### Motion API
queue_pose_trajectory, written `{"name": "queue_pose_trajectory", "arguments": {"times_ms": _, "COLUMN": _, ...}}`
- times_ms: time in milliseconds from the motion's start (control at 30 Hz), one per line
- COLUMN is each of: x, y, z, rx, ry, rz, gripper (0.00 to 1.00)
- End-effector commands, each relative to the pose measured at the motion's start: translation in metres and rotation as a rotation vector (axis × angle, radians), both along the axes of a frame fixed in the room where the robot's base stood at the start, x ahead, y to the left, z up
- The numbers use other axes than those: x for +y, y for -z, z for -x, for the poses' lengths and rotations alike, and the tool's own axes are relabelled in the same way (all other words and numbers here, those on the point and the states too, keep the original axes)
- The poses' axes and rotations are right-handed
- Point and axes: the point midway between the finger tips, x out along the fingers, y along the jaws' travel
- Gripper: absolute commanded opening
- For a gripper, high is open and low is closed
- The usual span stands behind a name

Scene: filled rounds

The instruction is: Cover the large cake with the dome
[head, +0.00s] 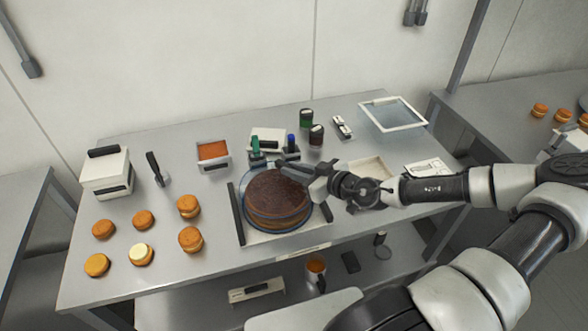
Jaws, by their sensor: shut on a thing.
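The large cake (272,202) is a brown, layered round on a pale board (262,238) with dark side handles, at the middle front of the table. A clear, blue-edged outline (243,190), which looks like the dome, surrounds the cake in this view. My gripper (290,172) reaches in from the right over the back of the cake. It is shut, apparently on the top of the dome, though the grip is small and partly hidden. I cannot tell whether the dome's rim touches the board.
Several small round cakes (190,239) stand at the left. Behind are a white box (106,174), an orange-filled tub (213,156), jars (306,118) and a white-framed clear tray (393,113). A pale tray (370,168) lies behind my arm. The table's front edge is close to the board.

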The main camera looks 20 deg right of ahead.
Motion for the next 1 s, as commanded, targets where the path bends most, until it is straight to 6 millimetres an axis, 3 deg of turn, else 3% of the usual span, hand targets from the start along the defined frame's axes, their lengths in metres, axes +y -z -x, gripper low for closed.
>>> {"name": "queue_pose_trajectory", "arguments": {"times_ms": 600, "x": 0.0001, "y": 0.0047, "z": -0.0001, "rx": -0.001, "ry": 0.0, "rz": 0.0, "gripper": 0.0}}
{"name": "queue_pose_trajectory", "arguments": {"times_ms": 633, "x": 0.0001, "y": 0.0047, "z": -0.0001, "rx": -0.001, "ry": 0.0, "rz": 0.0, "gripper": 0.19}}
{"name": "queue_pose_trajectory", "arguments": {"times_ms": 733, "x": 0.0001, "y": 0.0047, "z": -0.0001, "rx": 0.0, "ry": 0.0, "rz": 0.0, "gripper": 0.36}}
{"name": "queue_pose_trajectory", "arguments": {"times_ms": 933, "x": -0.0001, "y": 0.0047, "z": 0.0, "rx": 0.0, "ry": 0.0, "rz": 0.0, "gripper": 0.37}}
{"name": "queue_pose_trajectory", "arguments": {"times_ms": 1000, "x": -0.0001, "y": 0.005, "z": 0.0, "rx": 0.001, "ry": 0.0, "rz": 0.0, "gripper": 0.46}}
